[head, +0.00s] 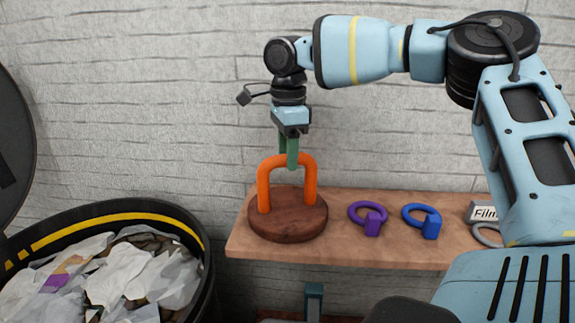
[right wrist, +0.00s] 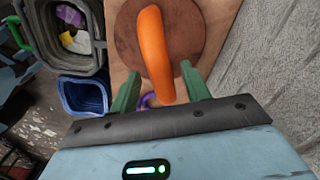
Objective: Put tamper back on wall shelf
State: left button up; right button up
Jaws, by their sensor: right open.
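The tamper, a round dark wooden base (head: 288,218) with an orange arched handle (head: 309,180), stands upright on the left end of the wooden wall shelf (head: 340,254). The handle also shows in the right wrist view (right wrist: 155,50). My right gripper (head: 289,155) is pointing down at the top of the handle. Its green fingers are open, one on each side of the orange bar, with gaps visible in the right wrist view (right wrist: 160,88). Whether either finger touches the bar cannot be told. My left gripper is not identifiable in view.
A purple ring with a block (head: 372,222), a blue one (head: 430,225) and a grey tag reading "Film" (head: 482,212) lie on the shelf to the right. A black bin with a yellow stripe (head: 150,210), full of waste, stands at left. The brick wall is close behind.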

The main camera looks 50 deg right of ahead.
notch_tip(320, 180, up, 8)
jog(key=shift+r, duration=0.25)
dwell(1.5)
